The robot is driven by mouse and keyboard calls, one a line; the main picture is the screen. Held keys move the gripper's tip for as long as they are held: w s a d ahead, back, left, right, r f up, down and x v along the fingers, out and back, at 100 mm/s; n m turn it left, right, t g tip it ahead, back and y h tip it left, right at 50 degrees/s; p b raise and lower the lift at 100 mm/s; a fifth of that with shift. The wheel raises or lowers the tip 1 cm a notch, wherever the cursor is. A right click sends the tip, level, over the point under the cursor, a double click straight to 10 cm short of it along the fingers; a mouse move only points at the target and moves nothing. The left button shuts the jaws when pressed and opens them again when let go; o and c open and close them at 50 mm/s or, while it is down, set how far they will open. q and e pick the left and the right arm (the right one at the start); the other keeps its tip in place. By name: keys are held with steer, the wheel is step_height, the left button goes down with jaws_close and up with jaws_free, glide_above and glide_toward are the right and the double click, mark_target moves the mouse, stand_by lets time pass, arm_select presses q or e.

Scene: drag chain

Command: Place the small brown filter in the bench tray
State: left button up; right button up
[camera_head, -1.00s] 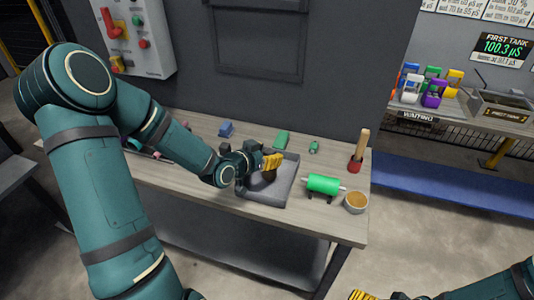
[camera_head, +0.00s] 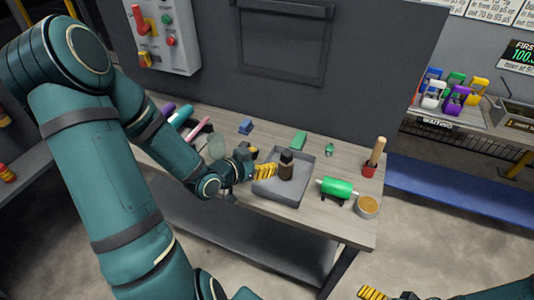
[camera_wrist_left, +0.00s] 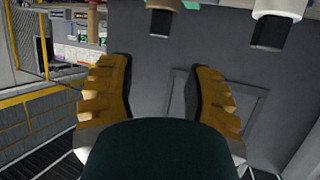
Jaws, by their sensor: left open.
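The small brown filter (camera_head: 286,168), with a dark top, stands upright inside the grey bench tray (camera_head: 296,196). My left gripper (camera_head: 265,171) is just left of the filter, at the tray's left side, and its yellow fingers are open. In the left wrist view the fingers of my left gripper (camera_wrist_left: 160,90) are spread wide with nothing between them. My right gripper (camera_head: 374,293) shows only partly at the bottom edge, and its opening cannot be made out.
A green cylinder on a stand (camera_head: 337,187), a small bowl (camera_head: 367,206) and a wooden-handled red tool (camera_head: 373,159) stand right of the tray. Coloured tools lie at the bench's left.

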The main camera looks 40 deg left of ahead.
arm_select(q)
steer(key=shift+p+v, duration=1.05)
steer(key=shift+p, duration=3)
steer(key=shift+d, duration=0.1)
steer(key=s+d+f+n+g, duration=0.1)
steer(key=s+d+f+g, duration=0.1)
steer(key=d, duration=0.5)
steer(key=s+d+f+n+g+h, duration=0.1)
steer(key=d+f+g, duration=0.4)
steer(key=d, duration=0.3)
steer(key=s+d+f+n+g, duration=0.1)
steer(key=d+f+g, duration=0.3)
steer(key=d, duration=0.4)
steer(key=shift+s+d+f+n+h, duration=0.2)
steer(key=shift+s+n+h, duration=0.15)
steer(key=shift+s, duration=0.5)
